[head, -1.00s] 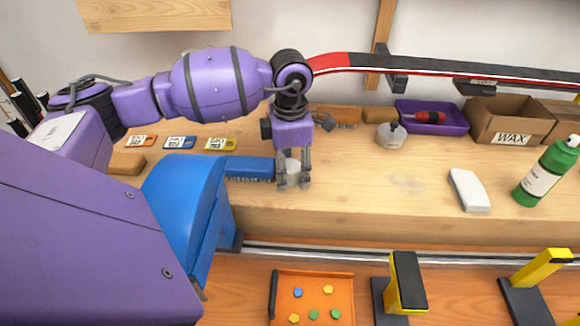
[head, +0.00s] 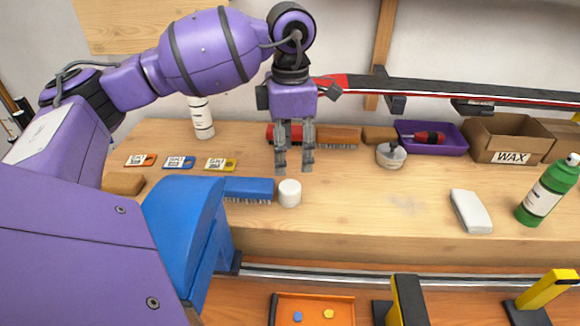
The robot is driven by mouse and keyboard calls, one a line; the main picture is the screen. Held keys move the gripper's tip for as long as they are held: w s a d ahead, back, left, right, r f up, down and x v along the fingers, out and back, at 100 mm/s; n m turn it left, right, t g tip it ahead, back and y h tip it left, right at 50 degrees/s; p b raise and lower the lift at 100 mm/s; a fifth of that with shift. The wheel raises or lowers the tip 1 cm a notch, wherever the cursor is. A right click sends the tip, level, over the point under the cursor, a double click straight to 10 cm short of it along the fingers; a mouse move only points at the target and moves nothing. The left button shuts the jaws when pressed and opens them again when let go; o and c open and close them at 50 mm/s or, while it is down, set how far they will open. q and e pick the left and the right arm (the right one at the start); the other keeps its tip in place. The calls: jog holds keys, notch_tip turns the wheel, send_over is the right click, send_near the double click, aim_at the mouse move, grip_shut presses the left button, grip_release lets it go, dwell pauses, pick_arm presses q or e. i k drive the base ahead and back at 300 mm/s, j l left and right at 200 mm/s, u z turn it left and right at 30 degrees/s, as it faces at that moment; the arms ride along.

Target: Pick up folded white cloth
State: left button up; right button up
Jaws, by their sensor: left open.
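The folded white cloth (head: 470,211) lies on the right part of the wooden bench, just left of a green bottle (head: 548,190). My left gripper (head: 294,168) is open and empty, pointing down above the bench. It is well to the left of the cloth, above and behind a small white cylinder (head: 290,193). My right gripper is not in view.
A blue brush (head: 248,189) lies beside the white cylinder. The bench between cylinder and cloth is clear.

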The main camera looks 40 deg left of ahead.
aim_at(474, 218)
jog(key=k+l, duration=0.2)
jog(key=l, duration=0.2)
jog(key=k+l, duration=0.2)
jog(key=l, duration=0.2)
jog(key=k+l, duration=0.2)
jog(key=l, duration=0.2)
